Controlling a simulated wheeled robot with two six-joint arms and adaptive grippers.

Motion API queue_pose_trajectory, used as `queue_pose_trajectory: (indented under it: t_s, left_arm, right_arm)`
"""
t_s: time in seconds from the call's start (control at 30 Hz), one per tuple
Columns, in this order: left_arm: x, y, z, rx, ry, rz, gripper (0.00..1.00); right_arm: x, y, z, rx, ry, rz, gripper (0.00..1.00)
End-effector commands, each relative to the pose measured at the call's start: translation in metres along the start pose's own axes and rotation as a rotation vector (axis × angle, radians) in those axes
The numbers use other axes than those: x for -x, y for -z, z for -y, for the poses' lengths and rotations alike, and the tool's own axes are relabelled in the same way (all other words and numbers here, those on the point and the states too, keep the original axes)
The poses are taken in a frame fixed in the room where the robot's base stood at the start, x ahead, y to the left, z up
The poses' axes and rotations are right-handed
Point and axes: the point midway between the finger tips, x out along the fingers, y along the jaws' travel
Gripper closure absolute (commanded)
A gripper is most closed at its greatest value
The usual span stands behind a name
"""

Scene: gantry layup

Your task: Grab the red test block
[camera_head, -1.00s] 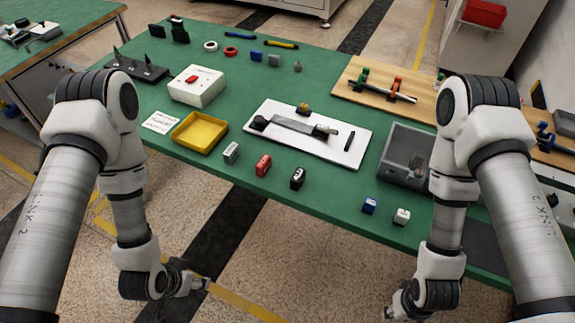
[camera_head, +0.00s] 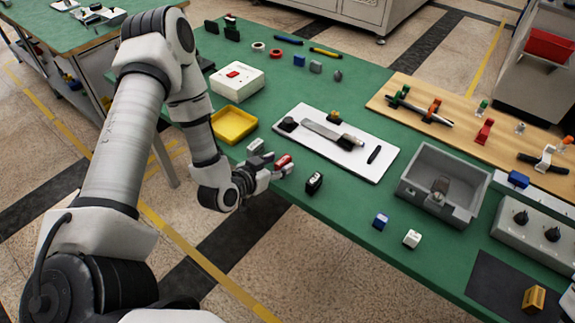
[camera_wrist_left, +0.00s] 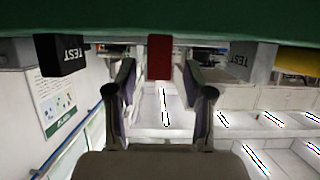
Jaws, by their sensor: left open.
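The red test block (camera_head: 283,161) stands near the front edge of the green table, partly hidden by my left gripper (camera_head: 277,170). In the left wrist view, which looks upside down, the red block (camera_wrist_left: 159,57) shows ahead, lined up with the gap between the two fingers of my left gripper (camera_wrist_left: 159,72). The fingers are open with space on both sides of the block. I cannot tell whether the tips reach past its near face. My right gripper is not in view.
A black TEST block (camera_head: 314,183) and a grey block (camera_head: 256,146) stand on either side. The yellow tray (camera_head: 234,125) and white board (camera_head: 376,166) lie behind. A blue block (camera_head: 380,221) and a white block (camera_head: 412,239) stand to the right.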

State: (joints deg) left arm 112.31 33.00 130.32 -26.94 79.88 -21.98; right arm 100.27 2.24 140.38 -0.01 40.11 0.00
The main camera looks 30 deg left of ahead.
Motion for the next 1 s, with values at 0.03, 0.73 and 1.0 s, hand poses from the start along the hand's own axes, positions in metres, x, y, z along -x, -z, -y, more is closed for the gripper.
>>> queue_pose_trajectory:
  t_s: [0.03, 0.73, 1.0]
  left_arm:
    - [-0.007, 0.002, -0.001, -0.004, -0.002, 0.0, 0.48]
    - [-0.052, 0.002, -0.001, 0.001, -0.001, 0.002, 1.0]
    - [-0.052, 0.003, -0.001, 0.0, -0.001, 0.002, 1.0]
  right_arm:
    - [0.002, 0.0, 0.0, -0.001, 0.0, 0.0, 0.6]
    - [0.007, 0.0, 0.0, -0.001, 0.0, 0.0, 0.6]
    - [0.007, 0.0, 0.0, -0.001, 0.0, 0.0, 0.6]
